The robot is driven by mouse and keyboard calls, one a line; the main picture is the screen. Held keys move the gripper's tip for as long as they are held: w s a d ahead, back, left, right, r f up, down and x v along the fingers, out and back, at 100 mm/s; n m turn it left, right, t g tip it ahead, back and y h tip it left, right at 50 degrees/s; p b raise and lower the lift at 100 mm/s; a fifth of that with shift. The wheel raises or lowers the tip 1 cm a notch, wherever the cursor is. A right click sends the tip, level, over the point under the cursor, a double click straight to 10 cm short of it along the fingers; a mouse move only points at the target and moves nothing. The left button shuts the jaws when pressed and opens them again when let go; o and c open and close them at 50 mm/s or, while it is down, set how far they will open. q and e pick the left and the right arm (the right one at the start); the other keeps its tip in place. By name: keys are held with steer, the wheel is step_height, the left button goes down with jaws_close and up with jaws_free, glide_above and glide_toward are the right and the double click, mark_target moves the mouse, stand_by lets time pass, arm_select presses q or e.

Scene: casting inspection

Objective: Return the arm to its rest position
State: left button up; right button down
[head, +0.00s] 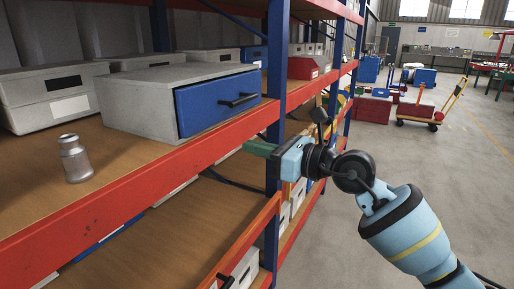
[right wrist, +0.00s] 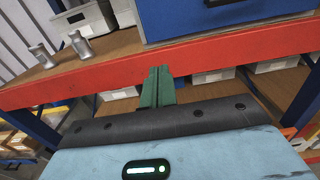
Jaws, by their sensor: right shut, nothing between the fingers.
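My right arm comes in from the right in the head view. Its gripper (head: 256,147) has green fingers pointing left, close to the shelf's red front beam, below the blue-fronted drawer box. In the right wrist view the green fingers (right wrist: 158,86) lie together with nothing between them, and the red beam shows beyond the tips. I cannot tell whether the fingers touch the beam. My left gripper is not in view.
A grey metal casting (head: 75,160) stands on the shelf; the right wrist view shows two. A box with a blue drawer (head: 217,101) sits near the blue upright (head: 276,70). Grey floor (head: 440,170) lies open at right, with a trolley (head: 420,116) farther back.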

steer(key=s+d+f+m+t+h+p, duration=0.1)
steer(key=s+d+f+m+t+h, duration=0.3)
steer(key=f+m, duration=0.7)
steer(key=s+d+f+m+t+h, duration=0.15)
steer(key=s+d+f+m, duration=0.25)
steer(key=s+f+m, duration=0.55)
steer(key=s+d+f+m+t+h+p, duration=0.1)
steer(key=s+d+f+m+t+h, duration=0.2)
steer(key=f+m, duration=1.05)
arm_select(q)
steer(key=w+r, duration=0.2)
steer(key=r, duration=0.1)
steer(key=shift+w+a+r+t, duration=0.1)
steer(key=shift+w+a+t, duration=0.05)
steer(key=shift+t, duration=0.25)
arm_select(e)
steer(key=s+d+f+m+g+h, duration=0.1)
steer(key=s+d+f+m+g, duration=0.1)
steer(key=s+f, duration=0.4)
steer(key=s+d+f+m+g+h, duration=0.2)
steer(key=s+f+m, duration=0.3)
steer(key=s, duration=0.6)
steer(key=s+d+f+m+g+h, duration=0.2)
steer(key=s+d+f+m+g, duration=0.1)
steer(key=s, duration=0.5)
step_height(320, 180, down, 4)
steer(key=shift+s+d+r+m+g, duration=0.15)
steer(key=shift+s+d+m+g, duration=0.2)
steer(key=shift+m+g, duration=0.6)
